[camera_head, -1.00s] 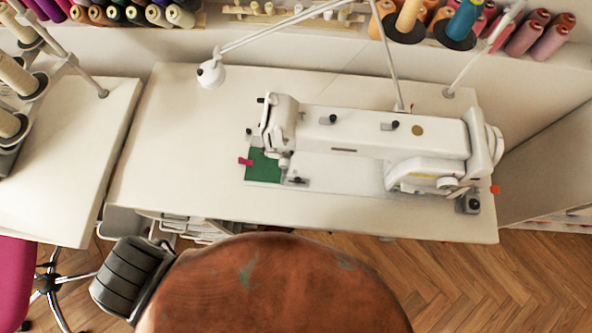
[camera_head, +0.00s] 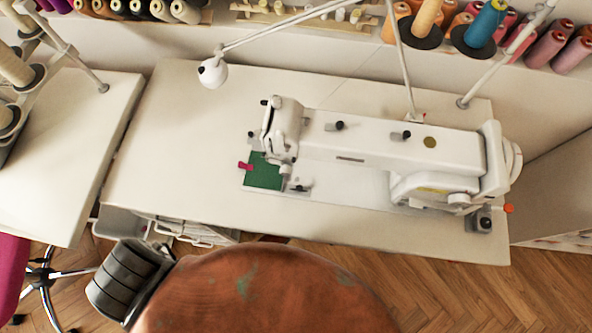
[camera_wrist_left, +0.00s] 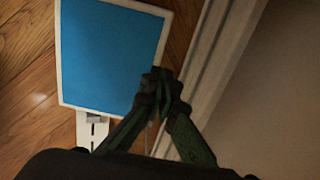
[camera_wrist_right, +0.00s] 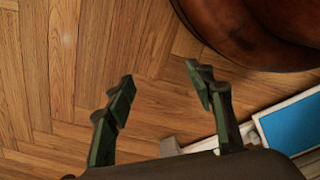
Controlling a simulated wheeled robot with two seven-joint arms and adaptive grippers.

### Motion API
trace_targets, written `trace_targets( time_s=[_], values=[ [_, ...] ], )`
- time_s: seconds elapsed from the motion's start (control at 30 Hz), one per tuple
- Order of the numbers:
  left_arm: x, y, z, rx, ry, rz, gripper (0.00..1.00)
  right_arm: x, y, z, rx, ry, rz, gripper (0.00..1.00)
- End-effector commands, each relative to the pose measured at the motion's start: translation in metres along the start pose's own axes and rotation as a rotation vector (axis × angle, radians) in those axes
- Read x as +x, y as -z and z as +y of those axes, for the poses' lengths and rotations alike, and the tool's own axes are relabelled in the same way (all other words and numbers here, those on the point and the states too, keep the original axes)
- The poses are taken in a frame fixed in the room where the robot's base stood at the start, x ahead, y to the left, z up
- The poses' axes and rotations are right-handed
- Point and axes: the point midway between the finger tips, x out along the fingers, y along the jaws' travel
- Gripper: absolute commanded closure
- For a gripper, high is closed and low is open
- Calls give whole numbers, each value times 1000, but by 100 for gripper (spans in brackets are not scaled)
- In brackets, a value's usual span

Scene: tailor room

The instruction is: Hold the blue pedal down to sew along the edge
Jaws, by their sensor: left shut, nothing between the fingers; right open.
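The blue pedal (camera_wrist_left: 108,50), a flat blue plate with a white rim, lies on the wooden floor in the left wrist view. My left gripper (camera_wrist_left: 162,82) is shut and empty; its fingertips overlap the pedal's right edge in that view, and I cannot tell whether they touch it. The pedal's corner also shows at the lower right of the right wrist view (camera_wrist_right: 295,125). My right gripper (camera_wrist_right: 158,80) is open and empty above the floor. In the head view, a green cloth (camera_head: 264,172) with a pink tab lies under the head of the white sewing machine (camera_head: 395,155). The pedal and both grippers are out of the head view.
A brown round seat (camera_head: 265,290) stands before the white sewing table (camera_head: 180,130) and shows close by in the right wrist view (camera_wrist_right: 235,25). A pale upright panel (camera_wrist_left: 215,60) runs beside the pedal. Thread spools line the back shelf.

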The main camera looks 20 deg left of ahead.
Motion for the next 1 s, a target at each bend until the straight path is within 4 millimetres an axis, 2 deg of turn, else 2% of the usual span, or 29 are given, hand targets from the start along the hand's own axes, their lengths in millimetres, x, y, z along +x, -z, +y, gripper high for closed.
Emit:
trace_targets(
  time_s=[0.03,0.53,0.67,1.0],
  values=[
    [8,0,2,0,-3,-1,100,-6,2,-2,0,3,1,50],
    [50,0,2,1,-3,-1,100,-96,12,-17,4,28,1,50],
    [79,0,5,1,-6,-2,100,-101,26,-29,-4,62,60,50],
    [102,0,2,0,-3,-1,100,-57,67,-55,-16,131,223,50]
  ],
)
